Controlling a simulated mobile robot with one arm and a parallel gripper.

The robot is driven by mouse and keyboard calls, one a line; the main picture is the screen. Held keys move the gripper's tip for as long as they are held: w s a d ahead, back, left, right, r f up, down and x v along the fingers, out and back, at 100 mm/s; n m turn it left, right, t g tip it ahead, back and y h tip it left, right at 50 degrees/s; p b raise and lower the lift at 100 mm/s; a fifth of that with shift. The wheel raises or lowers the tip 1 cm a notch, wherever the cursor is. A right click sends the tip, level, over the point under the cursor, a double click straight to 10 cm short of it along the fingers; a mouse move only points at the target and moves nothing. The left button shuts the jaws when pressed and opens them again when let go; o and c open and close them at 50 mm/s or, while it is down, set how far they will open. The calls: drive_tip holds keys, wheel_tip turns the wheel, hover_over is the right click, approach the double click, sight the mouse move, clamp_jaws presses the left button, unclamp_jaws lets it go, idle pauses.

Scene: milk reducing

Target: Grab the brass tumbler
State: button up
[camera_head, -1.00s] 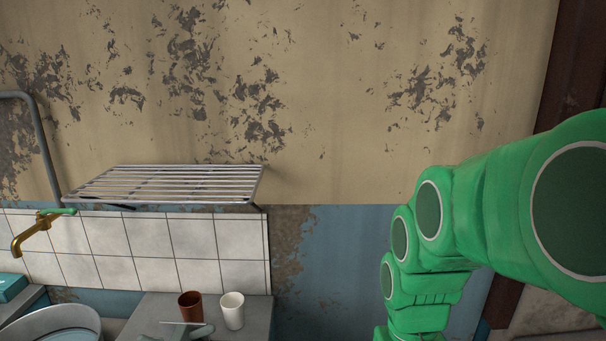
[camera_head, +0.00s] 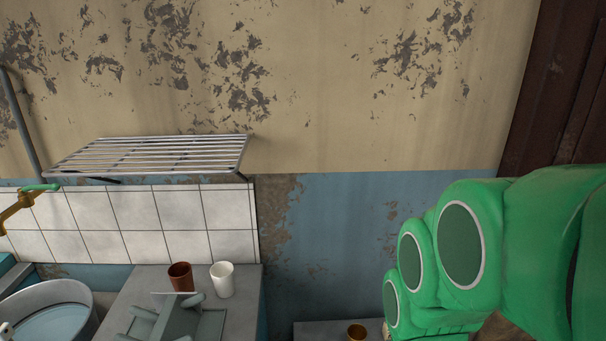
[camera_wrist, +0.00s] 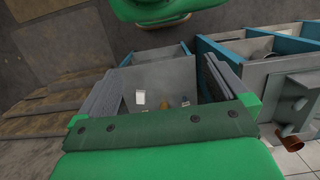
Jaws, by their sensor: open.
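The brass tumbler (camera_head: 357,331) shows at the bottom edge of the head view, on a low grey surface (camera_head: 318,328) just left of my green arm. Its lower part is cut off. In the wrist view, a small yellowish thing (camera_wrist: 164,103) lies on a grey surface between the fingers, too small to tell surely as the tumbler. My gripper (camera_wrist: 168,68) is open, with its two grey fingers wide apart and nothing held between them. The head view does not show its fingers.
A brown cup (camera_head: 180,277) and a white cup (camera_head: 223,279) stand on the grey counter (camera_head: 245,300) behind a grey metal device (camera_head: 185,316). A basin (camera_head: 50,300) is at left. A slatted rack (camera_head: 150,155) juts from the wall. A white item (camera_wrist: 140,97) lies between the fingers' lines.

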sight(356, 329)
drive_tip(key=w+f+t, duration=0.3)
drive_tip(key=w+f, duration=0.5)
drive_tip(key=w, duration=0.5)
drive_tip(key=w+d+f+t, duration=0.1)
drive_tip(key=w+f+t, duration=0.1)
drive_tip(key=w+f, duration=0.8)
drive_tip(key=w+f+t, duration=0.3)
drive_tip(key=w+f, duration=0.3)
drive_tip(key=w, duration=0.9)
drive_tip(key=shift+w+d+f+m+t+h, duration=0.35)
drive_tip(key=shift+w+d+f+t, duration=0.7)
drive_tip(key=shift+f, duration=3.2)
drive_tip(key=shift+w+d+f+m+t+h, duration=0.35)
drive_tip(key=shift+w+d+f+t, duration=0.75)
drive_tip(key=shift+f, duration=3.1)
drive_tip(key=shift+w+d+f+m+t+h, duration=0.35)
drive_tip(key=shift+w+f+t, duration=1.1)
drive_tip(key=shift+f, duration=2.8)
drive_tip(key=shift+w+d+f, duration=0.55)
drive_tip(key=shift+w+d, duration=0.05)
drive_tip(key=shift+w, duration=0.1)
drive_tip(key=shift+n+x, duration=0.25)
drive_tip(key=shift+x, duration=1.4)
